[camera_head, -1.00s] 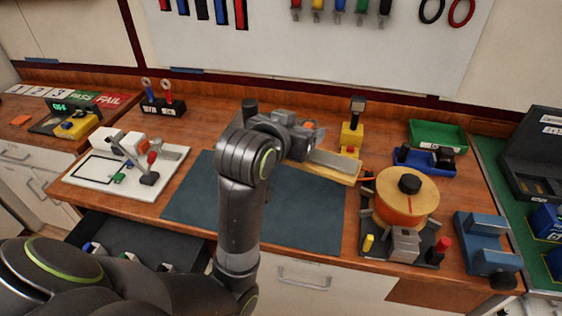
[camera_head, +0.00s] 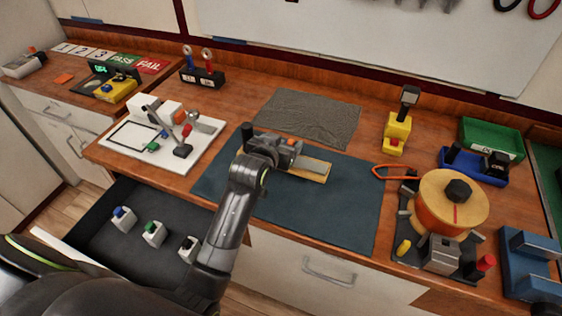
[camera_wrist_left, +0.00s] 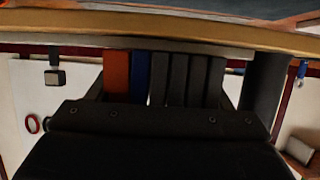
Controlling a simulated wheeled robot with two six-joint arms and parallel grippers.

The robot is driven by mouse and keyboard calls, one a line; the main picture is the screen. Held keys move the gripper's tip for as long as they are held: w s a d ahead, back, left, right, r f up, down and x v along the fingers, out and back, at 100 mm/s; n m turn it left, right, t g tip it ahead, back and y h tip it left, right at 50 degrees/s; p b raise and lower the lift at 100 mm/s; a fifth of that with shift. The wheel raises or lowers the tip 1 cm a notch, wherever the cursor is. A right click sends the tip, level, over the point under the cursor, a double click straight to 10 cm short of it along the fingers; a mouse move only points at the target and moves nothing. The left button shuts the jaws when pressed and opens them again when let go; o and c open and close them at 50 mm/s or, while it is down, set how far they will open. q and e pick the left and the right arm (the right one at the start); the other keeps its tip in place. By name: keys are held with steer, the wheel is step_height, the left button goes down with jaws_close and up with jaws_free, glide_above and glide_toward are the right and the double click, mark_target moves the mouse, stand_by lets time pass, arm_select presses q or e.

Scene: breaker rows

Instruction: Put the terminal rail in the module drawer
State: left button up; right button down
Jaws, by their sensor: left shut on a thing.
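The terminal rail (camera_head: 312,168) is a tan bar with a grey strip and blocks on top. My left gripper (camera_head: 277,150) is shut on it and holds it over the back of the dark mat. In the left wrist view the rail (camera_wrist_left: 160,24) crosses the top, with orange, blue and grey blocks (camera_wrist_left: 140,75) below it. The module drawer (camera_head: 105,230) is open at the lower left, in front of the counter. A blue-topped module (camera_head: 123,220), a green-topped one (camera_head: 153,234) and a black-topped one (camera_head: 188,249) stand in it. My right gripper is out of view.
A white board with small parts (camera_head: 128,158) lies on the counter behind the drawer. The dark mat (camera_head: 335,215) is otherwise clear. A grey cloth (camera_head: 310,115) lies behind it. An orange spool (camera_head: 450,203) and yellow stand (camera_head: 397,132) are on the right. The drawer's back part looks free.

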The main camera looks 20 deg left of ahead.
arm_select(q)
steer(key=shift+f, duration=2.85)
steer(key=o, duration=1)
steer(key=shift+f, duration=0.25)
steer(key=o, duration=0.4)
steer(key=shift+o, duration=0.2)
